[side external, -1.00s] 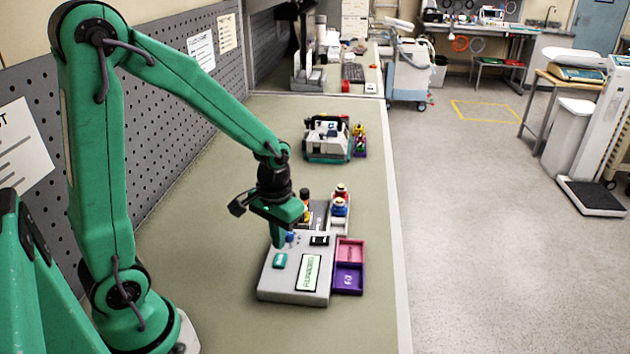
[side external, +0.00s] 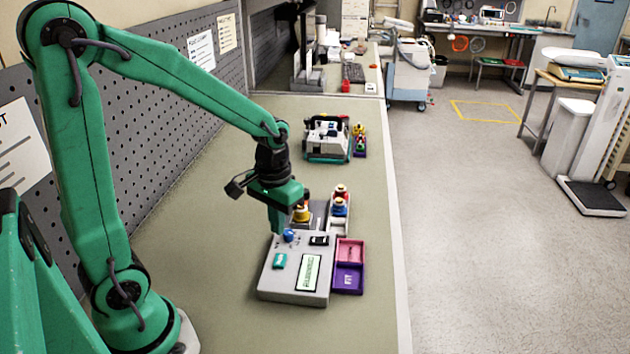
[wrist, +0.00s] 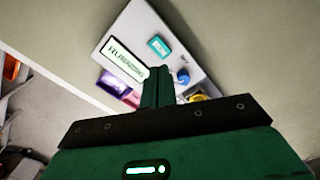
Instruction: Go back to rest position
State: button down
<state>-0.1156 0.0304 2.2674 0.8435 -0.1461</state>
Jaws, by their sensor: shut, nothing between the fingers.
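My gripper (side external: 277,232) is shut and empty. It hangs just above the back left part of the near infusion pump (side external: 289,292), close to the pump's blue knob (side external: 289,236). The pump is a light grey box with a display (side external: 311,272), a teal button (side external: 279,261) and a black switch (side external: 319,240). In the wrist view the shut fingers (wrist: 158,75) reach over the grey pump (wrist: 178,45), with the blue knob (wrist: 183,76) just to their right. I cannot tell the exact gap between fingertips and pump.
Pink (side external: 350,250) and purple (side external: 347,279) trays adjoin the pump's right side. Yellow (side external: 301,213), blue (side external: 340,207) and red-topped pieces stand behind it. A second pump (side external: 326,138) stands farther back. The bench (side external: 205,210) left of the pump is clear; a pegboard wall (side external: 185,145) borders it.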

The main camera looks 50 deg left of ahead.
jog(key=s+d+r+m+t, duration=0.3)
jog(key=s+r+t, duration=0.2)
jog(key=s+r, duration=0.3)
jog(key=shift+s+d+r+t, duration=0.3)
jog(key=shift+s+r, duration=0.05)
jog(key=shift+r, duration=1.9)
